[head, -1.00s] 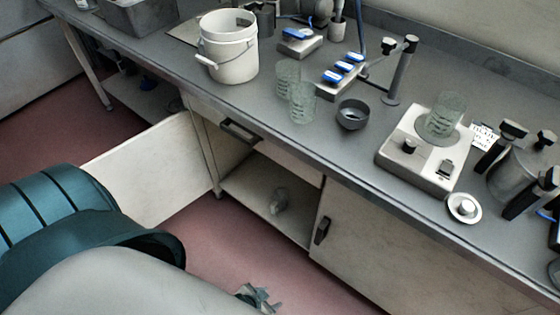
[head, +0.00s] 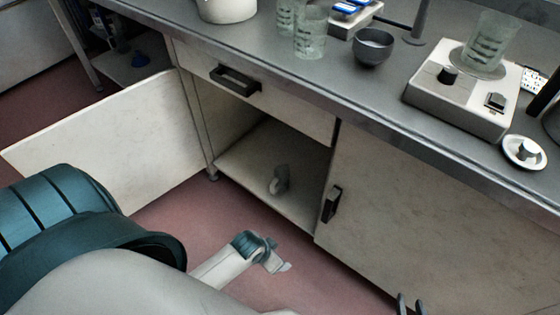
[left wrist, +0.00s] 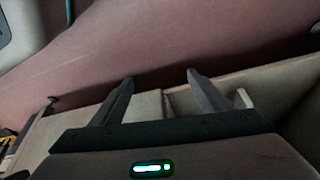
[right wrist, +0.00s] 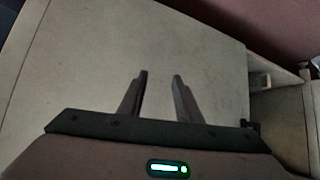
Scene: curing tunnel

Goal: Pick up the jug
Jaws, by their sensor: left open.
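I cannot tell for certain which thing is the jug. A small grey object (head: 280,180) stands on the floor of the open cabinet in the head view, too small to make out clearly; it may be the jug. My right gripper (head: 410,304) shows its two dark fingertips at the bottom edge, in front of the closed cabinet door and well right of the grey object. In the right wrist view my right gripper (right wrist: 160,78) has its fingers apart and nothing between them. In the left wrist view my left gripper (left wrist: 160,78) is open and empty.
The open cabinet door (head: 110,150) sticks out at left; the closed door (head: 440,210) is at right. Above is the drawer handle (head: 235,82). The counter holds clear beakers (head: 310,35), a dark bowl (head: 373,47), a white bucket (head: 226,8) and a stirrer plate (head: 462,90).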

